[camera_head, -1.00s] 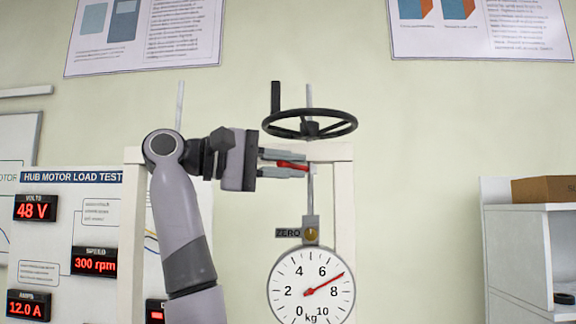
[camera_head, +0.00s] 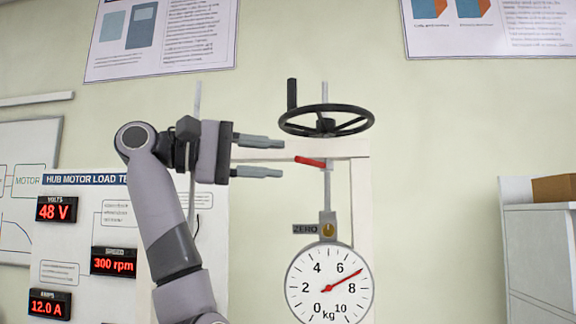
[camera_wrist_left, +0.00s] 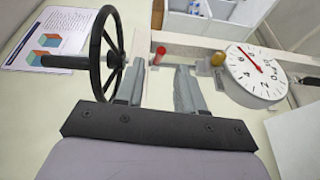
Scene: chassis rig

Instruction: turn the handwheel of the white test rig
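The black handwheel (camera_head: 326,121) sits on top of the white test rig (camera_head: 361,200), with an upright crank handle at its left rim. A short red lever (camera_head: 310,162) sticks out to the left from the rod below the wheel. My left gripper (camera_head: 281,157) is open and empty, left of the red lever and below the wheel. In the left wrist view the fingers (camera_wrist_left: 160,90) are apart; the handwheel (camera_wrist_left: 107,52) is on the left and the red lever tip (camera_wrist_left: 160,51) lies beyond the gap. My right gripper is not in view.
A round dial (camera_head: 329,284) hangs below, its red needle between 6 and 8, with a ZERO label and brass knob (camera_head: 327,230) above it. A board with red readouts (camera_head: 113,261) stands at left. A white shelf (camera_head: 541,250) with a brown box stands at right.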

